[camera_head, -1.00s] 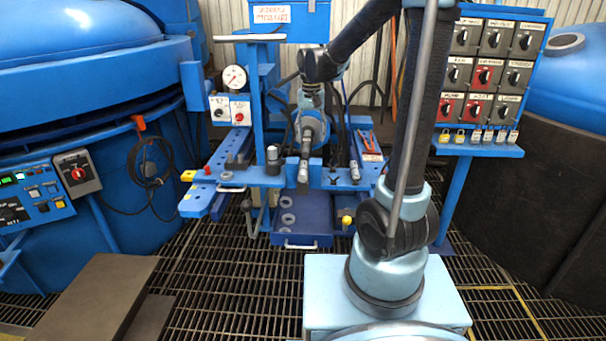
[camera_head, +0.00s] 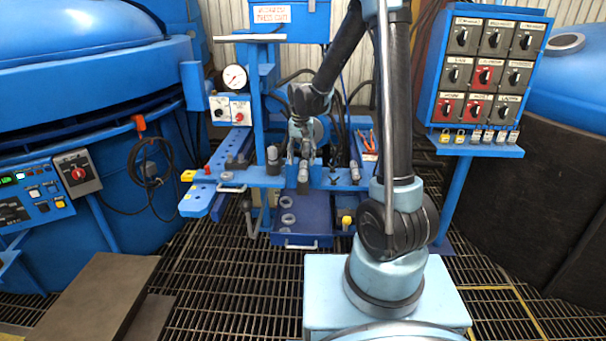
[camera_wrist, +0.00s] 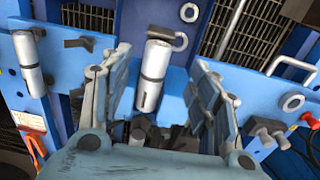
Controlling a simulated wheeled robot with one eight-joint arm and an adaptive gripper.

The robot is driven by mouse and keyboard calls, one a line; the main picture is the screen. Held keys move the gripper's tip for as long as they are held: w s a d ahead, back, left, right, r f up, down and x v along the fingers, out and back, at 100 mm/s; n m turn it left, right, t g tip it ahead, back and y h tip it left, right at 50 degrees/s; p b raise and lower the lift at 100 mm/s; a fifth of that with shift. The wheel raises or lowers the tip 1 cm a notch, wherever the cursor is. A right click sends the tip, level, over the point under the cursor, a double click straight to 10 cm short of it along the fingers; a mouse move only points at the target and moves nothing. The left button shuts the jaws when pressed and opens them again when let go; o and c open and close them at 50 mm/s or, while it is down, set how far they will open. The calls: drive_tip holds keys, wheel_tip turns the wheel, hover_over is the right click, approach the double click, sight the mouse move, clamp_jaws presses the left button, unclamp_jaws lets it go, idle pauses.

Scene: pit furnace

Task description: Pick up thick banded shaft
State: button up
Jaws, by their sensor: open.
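A thick silver shaft (camera_wrist: 154,72) with a dark band stands near the middle of the blue press bench, and it also shows in the head view (camera_head: 303,173). My gripper (camera_wrist: 160,62) is open, and in the wrist view the shaft appears between its two fingers, with a gap on each side. In the head view my gripper (camera_head: 303,158) hangs just above and behind the shaft. I cannot tell whether the fingertips reach down around it. The shaft's lower end is partly hidden in the wrist view.
Another silver cylinder (camera_wrist: 32,72) stands to one side on the bench. A blue drawer (camera_head: 312,232) with several washers lies in front. A pressure gauge (camera_head: 235,78) and a switch panel (camera_head: 488,75) flank the press. Orange-handled pliers (camera_head: 370,143) lie at the right.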

sight(303, 172)
wheel_tip(303, 172, down, 2)
drive_tip(key=shift+f, duration=0.1)
drive_tip(key=shift+w+d+f, duration=0.1)
drive_tip(key=shift+w+f, duration=0.05)
drive_tip(key=shift+f, duration=0.6)
drive_tip(key=shift+w+d+f, duration=0.1)
drive_tip(key=shift+w+f, duration=0.1)
drive_tip(key=shift+f, duration=0.5)
drive_tip(key=shift+w+f, duration=0.15)
drive_tip(key=shift+f, duration=1.05)
clamp_jaws()
